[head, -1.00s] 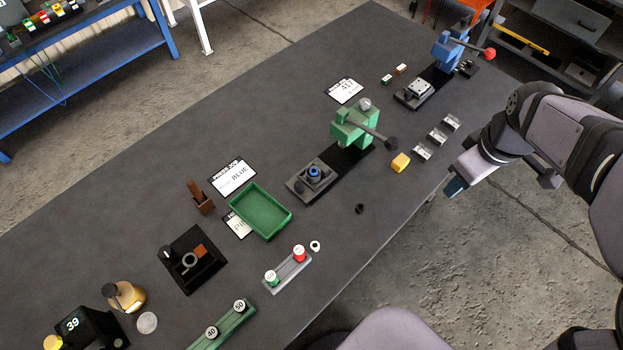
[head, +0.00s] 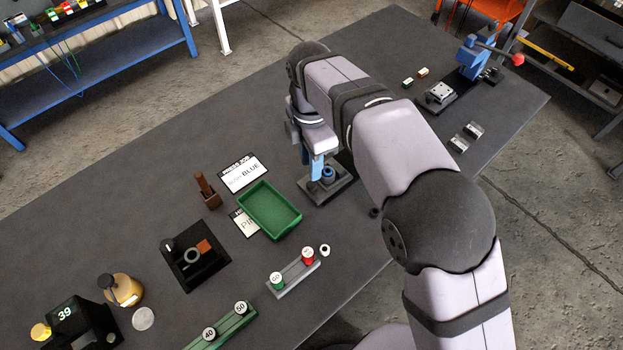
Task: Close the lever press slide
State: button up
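The green lever press from the earlier view is now mostly hidden behind my arm. Its dark slide end (head: 338,189) still shows, sticking out to the lower left. A fixture with a blue ring part (head: 328,173) sits on that end. My gripper (head: 316,176) points down over the slide end, just left of the blue ring part. Whether it touches the fixture, and whether its fingers are open or shut, I cannot tell. The press's lever and column are hidden.
A green tray (head: 270,211) lies left of the slide, with a white card (head: 243,174) behind it. A rack with red and green pieces (head: 293,276) stands in front. A blue press (head: 475,60) and grey blocks (head: 466,137) are at the far right.

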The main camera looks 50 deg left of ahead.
aim_at(312, 184)
jog(key=shift+f+p, duration=0.9)
jog(key=shift+f, duration=2.7)
grip_shut()
jog(key=shift+w, duration=0.15)
